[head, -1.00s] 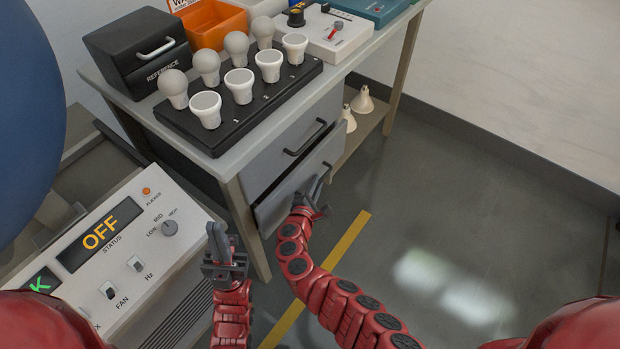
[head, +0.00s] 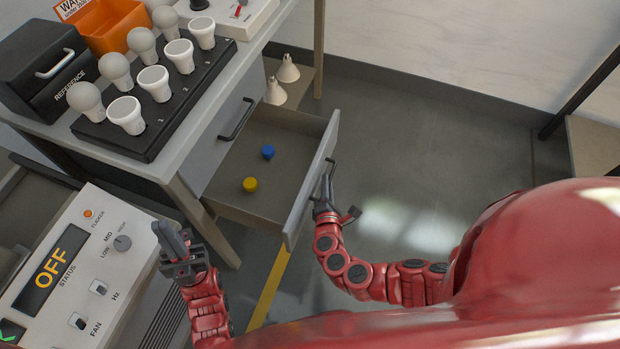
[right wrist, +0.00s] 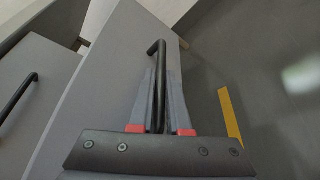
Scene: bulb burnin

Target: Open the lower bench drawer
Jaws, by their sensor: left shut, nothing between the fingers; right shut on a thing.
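The lower bench drawer (head: 262,163) is pulled well out from the bench, and its inside shows. A blue cap-like piece (head: 268,152) and a yellow one (head: 250,184) lie on its floor. My right gripper (head: 326,188) is at the drawer's front panel, shut on the black bar handle. In the right wrist view the handle (right wrist: 158,62) runs between the two fingers (right wrist: 160,105). My left gripper (head: 178,245) is shut and empty, in front of the bench at the lower left, apart from the drawer.
The upper drawer, with its black handle (head: 236,119), is closed. The bench top holds a black bulb rack (head: 160,120), a black reference box (head: 45,60) and an orange bin (head: 105,25). A control panel reading OFF (head: 75,270) stands lower left. Floor to the right is clear.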

